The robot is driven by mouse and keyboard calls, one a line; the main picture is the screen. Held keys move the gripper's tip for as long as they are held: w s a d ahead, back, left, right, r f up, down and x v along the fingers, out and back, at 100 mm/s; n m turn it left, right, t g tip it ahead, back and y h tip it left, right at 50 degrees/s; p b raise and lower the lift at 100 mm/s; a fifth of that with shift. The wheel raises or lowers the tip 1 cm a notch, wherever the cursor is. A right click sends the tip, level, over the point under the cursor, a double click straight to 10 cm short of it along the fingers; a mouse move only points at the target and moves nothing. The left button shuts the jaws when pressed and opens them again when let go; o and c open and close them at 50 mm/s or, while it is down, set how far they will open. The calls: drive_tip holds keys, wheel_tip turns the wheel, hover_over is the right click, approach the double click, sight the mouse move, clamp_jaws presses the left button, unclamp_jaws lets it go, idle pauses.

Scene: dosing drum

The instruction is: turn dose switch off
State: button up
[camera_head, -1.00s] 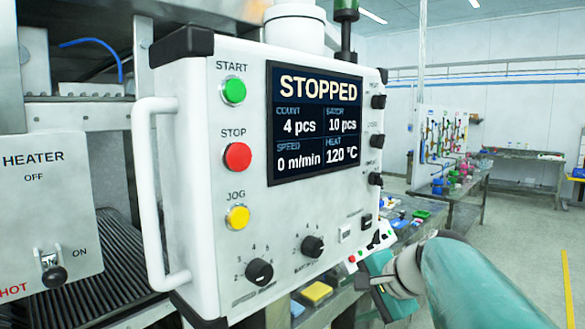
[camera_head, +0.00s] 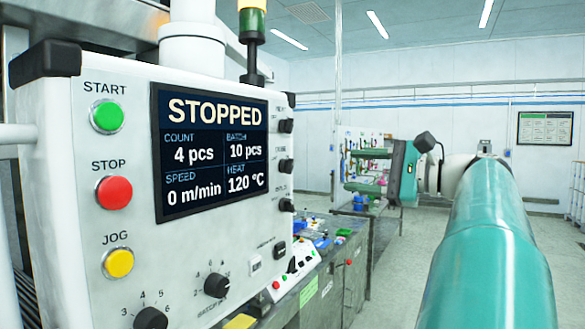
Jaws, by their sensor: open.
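No label reading "dose" is legible, so I cannot tell which control is the dose switch. A small white control box (camera_head: 279,287) with black switches and a red button stands just right of the panel's lower edge.
The panel carries a screen (camera_head: 210,150) reading STOPPED, with a green START button (camera_head: 107,116), red STOP button (camera_head: 114,192), yellow JOG button (camera_head: 118,263) and a rotary knob (camera_head: 216,285). A workbench (camera_head: 345,245) with small items stands behind. The floor to the right is open.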

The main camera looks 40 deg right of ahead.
sight(287, 166)
drive_tip(key=x, duration=1.3)
drive_tip(key=shift+w+a+f, duration=0.15)
drive_tip(key=shift+w+a, duration=0.05)
drive_tip(key=shift+w, duration=0.1)
drive_tip(key=c, duration=1)
